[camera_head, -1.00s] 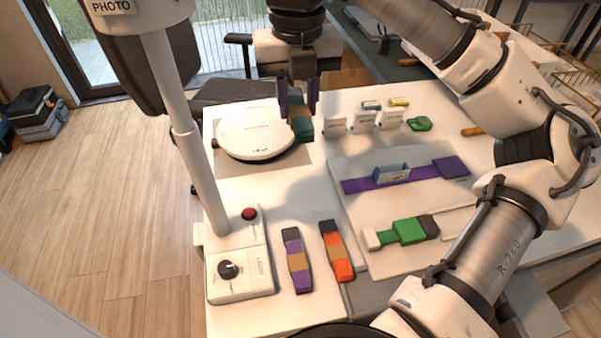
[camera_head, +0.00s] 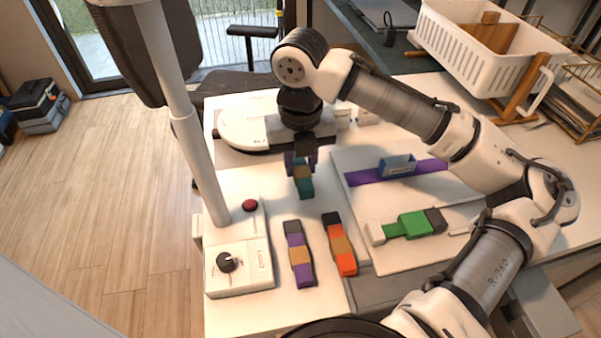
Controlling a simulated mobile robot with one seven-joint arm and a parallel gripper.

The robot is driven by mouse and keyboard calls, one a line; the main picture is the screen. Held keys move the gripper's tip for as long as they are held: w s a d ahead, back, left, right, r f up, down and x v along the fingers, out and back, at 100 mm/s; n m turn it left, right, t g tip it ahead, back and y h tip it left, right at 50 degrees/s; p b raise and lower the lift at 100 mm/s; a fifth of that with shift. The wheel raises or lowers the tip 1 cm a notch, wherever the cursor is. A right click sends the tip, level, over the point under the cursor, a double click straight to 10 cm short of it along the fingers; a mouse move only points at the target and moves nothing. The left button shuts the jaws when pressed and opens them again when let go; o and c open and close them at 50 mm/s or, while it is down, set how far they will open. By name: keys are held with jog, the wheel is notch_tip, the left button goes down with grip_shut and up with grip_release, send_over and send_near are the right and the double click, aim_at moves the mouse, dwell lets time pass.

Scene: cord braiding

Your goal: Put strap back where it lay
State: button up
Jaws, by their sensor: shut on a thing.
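My gripper (camera_head: 301,160) is shut on the teal strap (camera_head: 304,188), which has a tan band near its middle. The strap hangs below the jaws over the white table, behind the purple strap. I cannot tell whether its lower end touches the table. The purple strap (camera_head: 302,274) with a tan band and the orange strap (camera_head: 345,264) lie side by side on the front of the table. My jaws hide the teal strap's upper end.
A control box (camera_head: 240,270) with a red button and a dark knob stands at the left. A pale board (camera_head: 362,205) at the right bears a purple strip with a blue holder (camera_head: 397,166) and a green strap (camera_head: 414,225). A round white disc (camera_head: 240,125) lies behind.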

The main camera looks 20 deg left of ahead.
aim_at(301, 166)
jog(key=shift+f, duration=1.65)
jog(key=shift+f, duration=0.1)
jog(key=o, duration=1.1)
jog(key=shift+c, duration=0.2)
notch_tip(301, 166, up, 12)
jog(key=shift+r+p, duration=0.15)
jog(key=shift+p, duration=0.25)
